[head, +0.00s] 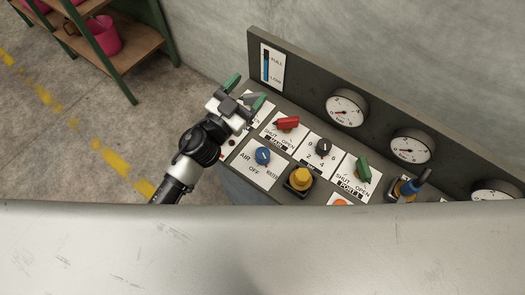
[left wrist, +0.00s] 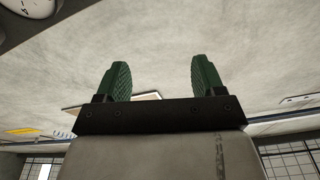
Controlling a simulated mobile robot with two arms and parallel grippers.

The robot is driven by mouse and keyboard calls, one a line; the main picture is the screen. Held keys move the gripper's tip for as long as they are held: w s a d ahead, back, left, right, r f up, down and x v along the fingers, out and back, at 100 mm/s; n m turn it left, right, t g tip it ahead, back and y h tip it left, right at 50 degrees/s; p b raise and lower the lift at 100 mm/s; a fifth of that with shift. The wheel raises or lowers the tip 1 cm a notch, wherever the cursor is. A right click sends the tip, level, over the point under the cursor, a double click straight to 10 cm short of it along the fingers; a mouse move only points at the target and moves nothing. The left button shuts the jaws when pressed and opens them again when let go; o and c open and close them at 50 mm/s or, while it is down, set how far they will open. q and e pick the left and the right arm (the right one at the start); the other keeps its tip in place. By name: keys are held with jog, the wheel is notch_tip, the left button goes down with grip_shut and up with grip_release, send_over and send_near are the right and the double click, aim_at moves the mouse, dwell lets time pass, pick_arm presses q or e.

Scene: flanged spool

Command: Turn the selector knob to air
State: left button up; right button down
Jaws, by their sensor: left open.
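The selector knob (head: 262,156) is blue and round, on a white plate (head: 259,178) marked AIR, OFF and WATER, at the near left of the control panel in the head view. I cannot tell for sure where its pointer stands. My left gripper (head: 246,92) is open and empty, above the panel's left end, beyond the knob and apart from it. The knob does not show in that view. My right gripper is not in view.
Near the knob are a red lever (head: 288,123), a black dial (head: 323,147), a yellow button (head: 300,178) and a green lever (head: 363,169). Gauges (head: 346,108) line the panel's upright back. A shelf (head: 125,45) with pink bins stands far left. A grey surface (head: 260,250) covers the foreground.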

pick_arm(q)
jog(key=s+d+r+m+g+h, duration=0.2)
jog(key=s+d+m+g+h, duration=0.3)
jog(key=d+m+g, duration=0.4)
jog(key=m+g+y+p, duration=0.1)
jog(key=m+g+y, duration=0.2)
jog(key=g+y, duration=0.8)
send_near(261, 152)
jog(key=s+d+t+y, duration=0.2)
jog(key=p+x, duration=0.1)
jog(key=x, duration=0.9)
jog(key=shift+p, duration=0.4)
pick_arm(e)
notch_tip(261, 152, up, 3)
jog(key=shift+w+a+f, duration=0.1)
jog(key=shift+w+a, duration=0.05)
pick_arm(q)
jog(key=shift+r, duration=0.1)
jog(key=shift+c, duration=0.3)
jog(key=c, duration=0.9)
